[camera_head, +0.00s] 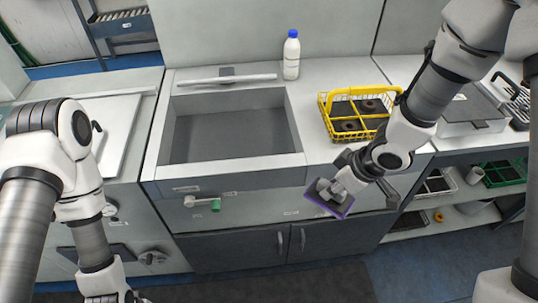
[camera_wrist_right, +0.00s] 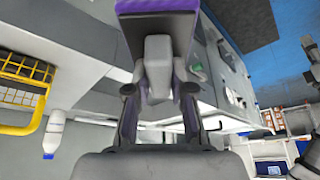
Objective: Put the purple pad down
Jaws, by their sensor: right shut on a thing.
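The purple pad (camera_head: 328,199) is a flat dark grey plate with a purple edge and a light grey grip block. My right gripper (camera_head: 347,183) is shut on the grip block and holds the pad tilted in the air, in front of the counter's front edge. In the right wrist view the pad (camera_wrist_right: 180,35) is at the top, with its block between the fingers (camera_wrist_right: 158,88). My left arm comes in at the left and runs down out of the picture; its gripper does not show.
A grey sink (camera_head: 230,132) is in the counter's middle. A yellow wire basket (camera_head: 327,107) with dark items stands right of it, and a white bottle with a blue cap (camera_head: 291,57) behind. A green-handled tap (camera_head: 215,205) juts from the front. Clear counter lies between sink and basket.

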